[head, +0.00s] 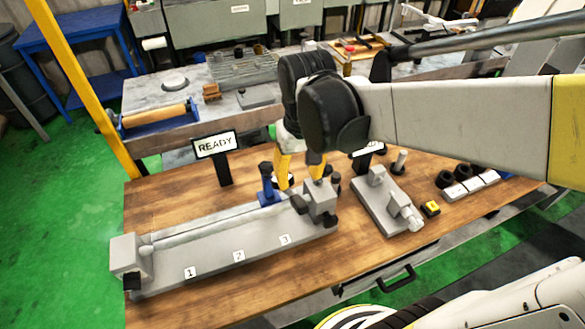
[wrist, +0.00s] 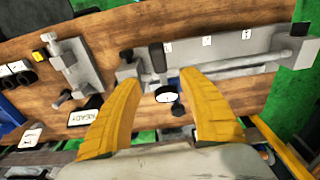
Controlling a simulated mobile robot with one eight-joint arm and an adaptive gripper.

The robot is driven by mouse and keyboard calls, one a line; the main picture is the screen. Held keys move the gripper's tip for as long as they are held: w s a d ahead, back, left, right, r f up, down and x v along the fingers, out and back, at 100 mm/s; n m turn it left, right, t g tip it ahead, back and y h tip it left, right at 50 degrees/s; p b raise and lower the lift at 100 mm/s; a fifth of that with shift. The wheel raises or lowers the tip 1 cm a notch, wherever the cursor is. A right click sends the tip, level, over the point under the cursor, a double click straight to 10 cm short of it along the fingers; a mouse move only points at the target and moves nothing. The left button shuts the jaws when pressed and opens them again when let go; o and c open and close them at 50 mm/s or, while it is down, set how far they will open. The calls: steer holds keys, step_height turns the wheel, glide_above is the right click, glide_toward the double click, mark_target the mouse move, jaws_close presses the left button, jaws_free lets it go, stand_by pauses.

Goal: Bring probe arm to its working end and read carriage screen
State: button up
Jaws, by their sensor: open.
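A long grey grinder bed (head: 215,262), marked 1, 2 and 3, lies along the bench. A blue carriage (head: 269,196) with a dark upright post stands behind its right part. A screen (head: 215,145) behind the bed reads READY. My gripper (head: 300,172) is open and empty, with yellow fingers pointing down near the bed's right end block (head: 320,198). In the wrist view, a white dial (wrist: 165,95) and a dark knob (wrist: 178,108) show between the fingers (wrist: 160,78), with no visible grip on them. I cannot tell which part is the probe arm.
A grey fixture (head: 380,200) stands to the right. Its screen reads READY in the wrist view (wrist: 83,117) and is mostly hidden in the head view. A yellow block (head: 431,208) and black cylinders (head: 445,179) lie farther right. The bench front (head: 230,305) is bare.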

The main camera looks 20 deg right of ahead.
mark_target(299, 200)
steer(key=shift+s+r+g+p, duration=0.15)
steer(key=shift+r+g+p, duration=0.15)
steer(key=shift+g+p, duration=0.1)
step_height(299, 200, down, 11)
steer(key=b, duration=0.3)
jaws_close()
